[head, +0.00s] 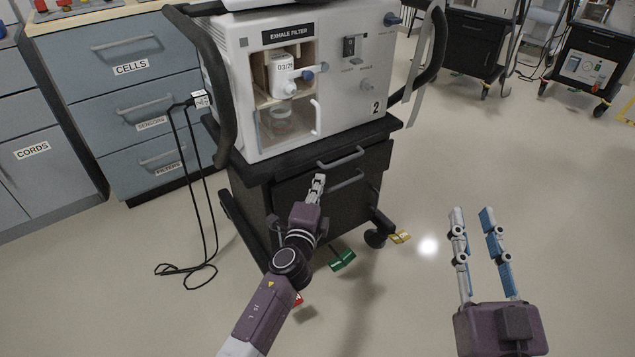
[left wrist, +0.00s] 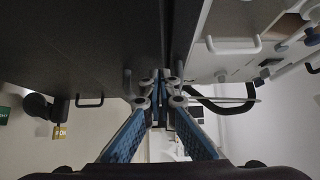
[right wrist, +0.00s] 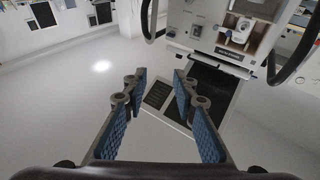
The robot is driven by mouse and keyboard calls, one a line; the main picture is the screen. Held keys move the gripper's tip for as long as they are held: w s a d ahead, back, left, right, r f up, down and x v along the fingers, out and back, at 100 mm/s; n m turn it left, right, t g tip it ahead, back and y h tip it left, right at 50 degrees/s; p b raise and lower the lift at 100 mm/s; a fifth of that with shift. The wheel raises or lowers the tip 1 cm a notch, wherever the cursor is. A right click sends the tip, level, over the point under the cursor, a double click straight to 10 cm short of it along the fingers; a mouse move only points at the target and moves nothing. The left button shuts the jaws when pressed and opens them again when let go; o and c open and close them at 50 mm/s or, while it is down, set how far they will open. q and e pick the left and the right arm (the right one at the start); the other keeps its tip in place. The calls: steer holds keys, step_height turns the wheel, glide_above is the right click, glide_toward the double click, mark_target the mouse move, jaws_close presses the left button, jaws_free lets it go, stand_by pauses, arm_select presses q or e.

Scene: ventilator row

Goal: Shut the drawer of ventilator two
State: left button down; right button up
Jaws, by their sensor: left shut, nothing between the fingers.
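Ventilator two (head: 360,105), a white unit marked 2, stands on a black cart (head: 255,170) on wheels. The cart's dark front (head: 345,210) carries two bar handles (head: 341,158), one above the other, just below the cart top. How far the drawer stands out is hard to tell. My left gripper (head: 318,180) is shut and empty, with its fingertips close in front of the cart front, left of the handles. In the left wrist view its closed fingers (left wrist: 165,85) point at the dark cart; contact cannot be told. My right gripper (head: 473,212) is open and empty above the floor, right of the cart.
Grey cabinets with labelled drawers (head: 130,67) stand at the left. A black cord (head: 185,270) hangs to the floor beside the cart. Green (head: 343,260) and yellow (head: 399,237) pedals sit low at the cart's wheels. Other carts (head: 590,65) stand far right. The right floor is clear.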

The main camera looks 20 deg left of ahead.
mark_target(312, 175)
arm_select(q)
steer(key=shift+w+a, duration=0.15)
steer(key=shift+w, duration=0.05)
steer(key=shift+w+a, duration=0.8)
steer(key=shift+a, duration=0.15)
steer(key=shift+a+r, duration=0.1)
arm_select(e)
steer(key=shift+s+r+t, duration=0.35)
steer(key=shift+r+t, duration=0.05)
steer(key=shift+r, duration=0.35)
